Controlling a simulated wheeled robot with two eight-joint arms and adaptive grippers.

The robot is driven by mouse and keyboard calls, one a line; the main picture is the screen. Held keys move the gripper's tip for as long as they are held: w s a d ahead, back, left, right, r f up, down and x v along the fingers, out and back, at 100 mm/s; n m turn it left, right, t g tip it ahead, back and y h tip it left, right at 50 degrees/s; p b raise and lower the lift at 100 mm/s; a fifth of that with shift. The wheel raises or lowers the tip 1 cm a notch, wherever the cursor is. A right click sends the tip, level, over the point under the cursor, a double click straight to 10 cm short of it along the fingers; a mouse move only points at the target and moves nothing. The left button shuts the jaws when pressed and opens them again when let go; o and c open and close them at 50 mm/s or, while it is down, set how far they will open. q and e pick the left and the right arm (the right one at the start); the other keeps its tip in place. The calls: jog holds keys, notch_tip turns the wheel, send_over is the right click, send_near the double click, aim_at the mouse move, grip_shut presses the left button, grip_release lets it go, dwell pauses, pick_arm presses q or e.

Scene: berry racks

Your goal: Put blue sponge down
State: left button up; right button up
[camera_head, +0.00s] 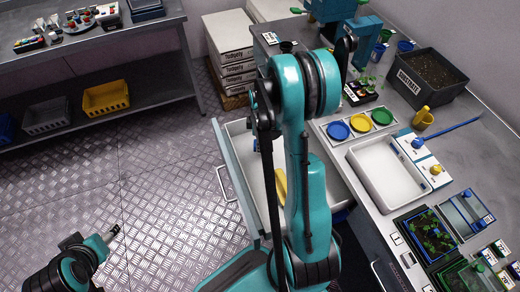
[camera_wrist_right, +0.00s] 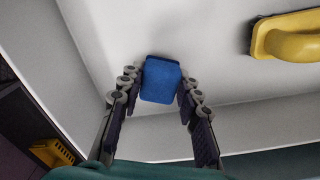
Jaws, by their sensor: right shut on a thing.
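The blue sponge (camera_wrist_right: 161,82) is between the two fingers of my right gripper (camera_wrist_right: 159,78) in the right wrist view. The gripper is shut on it, over the white inside of an open drawer (camera_wrist_right: 215,70). I cannot tell whether the sponge touches the drawer floor. In the head view the drawer (camera_head: 236,130) is pulled out from the bench, and my right arm hides most of the gripper and sponge. My left arm is at the lower left of the head view; its finger state is unclear.
A yellow-handled tool (camera_wrist_right: 292,38) lies in the drawer to the right of the sponge. The bench holds a white tray (camera_head: 358,160), coloured lids (camera_head: 360,123) and a dark soil box (camera_head: 462,78). A shelf with bins (camera_head: 106,98) stands at the left. The metal floor between is clear.

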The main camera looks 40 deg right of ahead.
notch_tip(320, 180, down, 4)
jog(key=shift+r+b, duration=0.25)
jog(key=shift+b, duration=0.45)
jog(key=shift+r, duration=0.1)
jog(key=shift+f, duration=0.2)
jog(key=o, duration=1.2)
jog(key=shift+r, duration=0.1)
jog(key=shift+r, duration=0.1)
